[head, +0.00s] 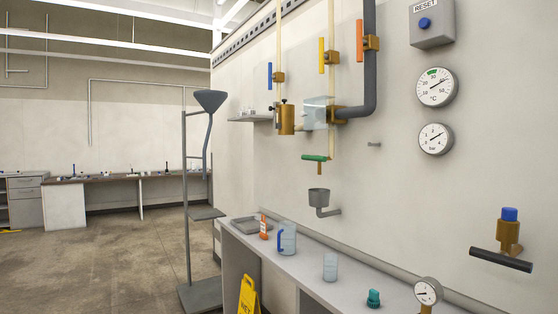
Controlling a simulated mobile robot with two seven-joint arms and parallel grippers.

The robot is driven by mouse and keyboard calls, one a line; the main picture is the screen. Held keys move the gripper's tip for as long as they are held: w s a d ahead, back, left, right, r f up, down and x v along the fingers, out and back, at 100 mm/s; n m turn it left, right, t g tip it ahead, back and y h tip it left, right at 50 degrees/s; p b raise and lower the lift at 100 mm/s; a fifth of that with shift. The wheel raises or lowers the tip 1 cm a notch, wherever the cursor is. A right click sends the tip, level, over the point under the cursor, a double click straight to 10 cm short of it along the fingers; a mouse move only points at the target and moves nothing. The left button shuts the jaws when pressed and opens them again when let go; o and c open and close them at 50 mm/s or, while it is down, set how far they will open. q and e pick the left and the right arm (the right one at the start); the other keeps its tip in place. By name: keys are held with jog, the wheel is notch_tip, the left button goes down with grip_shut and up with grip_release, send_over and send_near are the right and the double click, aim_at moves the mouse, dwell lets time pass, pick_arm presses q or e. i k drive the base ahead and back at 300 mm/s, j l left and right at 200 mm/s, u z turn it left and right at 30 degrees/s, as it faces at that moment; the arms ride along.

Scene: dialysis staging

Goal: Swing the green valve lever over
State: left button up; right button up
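The green valve lever (314,158) lies level, pointing left and right, on a small brass stem below the clear block on the wall pipework. A grey funnel cup (319,197) sits on the wall below it. Neither of my grippers shows in the head view, so nothing of mine is seen touching the lever.
Blue (270,75), yellow (321,54) and orange (359,41) levers stand upright on nearby pipes. The bench (300,265) below holds a blue-handled jug (287,238), a beaker (330,266) and a gauge (427,291). A yellow wet-floor sign (248,297) stands in front. Floor at left is open.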

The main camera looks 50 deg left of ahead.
aim_at(313, 158)
jog(key=u, duration=2)
jog(key=i+j+u, duration=0.1)
jog(key=i+u, duration=0.35)
jog(key=i, duration=4.25)
jog(key=i+z, duration=0.25)
jog(key=z, duration=0.25)
jog(key=i+z, duration=0.25)
jog(key=z, duration=0.25)
